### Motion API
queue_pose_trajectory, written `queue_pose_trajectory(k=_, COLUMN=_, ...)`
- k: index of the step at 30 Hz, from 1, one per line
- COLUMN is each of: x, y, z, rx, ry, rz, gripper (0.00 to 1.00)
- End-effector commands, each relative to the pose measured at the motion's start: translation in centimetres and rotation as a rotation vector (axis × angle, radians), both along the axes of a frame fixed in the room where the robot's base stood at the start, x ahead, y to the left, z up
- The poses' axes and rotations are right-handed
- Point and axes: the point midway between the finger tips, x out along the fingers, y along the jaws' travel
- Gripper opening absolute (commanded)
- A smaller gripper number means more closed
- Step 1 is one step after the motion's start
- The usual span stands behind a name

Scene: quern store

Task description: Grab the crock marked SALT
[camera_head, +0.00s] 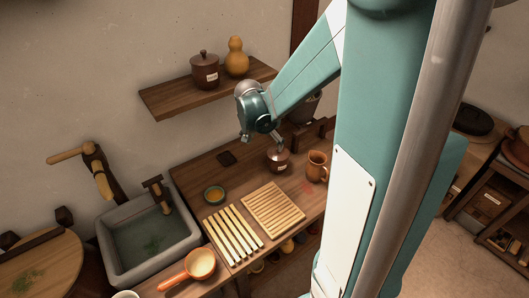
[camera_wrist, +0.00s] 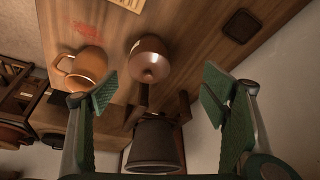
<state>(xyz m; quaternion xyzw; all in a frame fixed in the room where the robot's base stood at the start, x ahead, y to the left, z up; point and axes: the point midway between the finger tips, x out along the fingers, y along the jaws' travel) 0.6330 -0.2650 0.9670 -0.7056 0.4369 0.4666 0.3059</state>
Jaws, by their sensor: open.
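A small brown lidded crock (camera_head: 278,160) with a pale label stands on the wooden counter, right below my gripper (camera_head: 277,138). Its label is too small to read. In the wrist view the crock (camera_wrist: 150,62) appears from above, centred between the two green fingers of my gripper (camera_wrist: 160,94) and beyond their tips. The fingers are spread apart with nothing between them. A second dark brown lidded crock (camera_head: 205,71), also with a pale unreadable label, stands on the wall shelf. I cannot tell from the labels which one says SALT.
An orange jug (camera_head: 317,166) stands close beside the counter crock; it also shows in the wrist view (camera_wrist: 84,68). A dark pot (camera_wrist: 153,143) is behind. A gourd (camera_head: 237,58) is on the shelf.

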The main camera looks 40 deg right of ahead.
Motion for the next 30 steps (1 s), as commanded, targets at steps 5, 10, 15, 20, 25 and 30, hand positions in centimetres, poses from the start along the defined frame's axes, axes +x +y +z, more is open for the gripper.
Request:
queue_pose_trajectory(k=5, x=0.7, y=-2.7, z=-3.2, rx=-0.002, ry=0.009, rz=-0.098, gripper=0.73)
queue_pose_trajectory(k=10, x=1.1, y=-5.1, z=-6.0, rx=-0.006, ry=0.015, rz=-0.191, gripper=0.73)
queue_pose_trajectory(k=15, x=1.2, y=-6.8, z=-8.2, rx=-0.009, ry=0.020, rz=-0.259, gripper=0.73)
queue_pose_trajectory(k=20, x=1.2, y=-7.6, z=-9.2, rx=-0.012, ry=0.021, rz=-0.291, gripper=0.73)
queue_pose_trajectory(k=25, x=1.2, y=-7.8, z=-9.4, rx=-0.012, ry=0.022, rz=-0.300, gripper=0.73)
queue_pose_trajectory(k=30, x=1.2, y=-7.8, z=-9.4, rx=-0.012, ry=0.022, rz=-0.300, gripper=0.73)
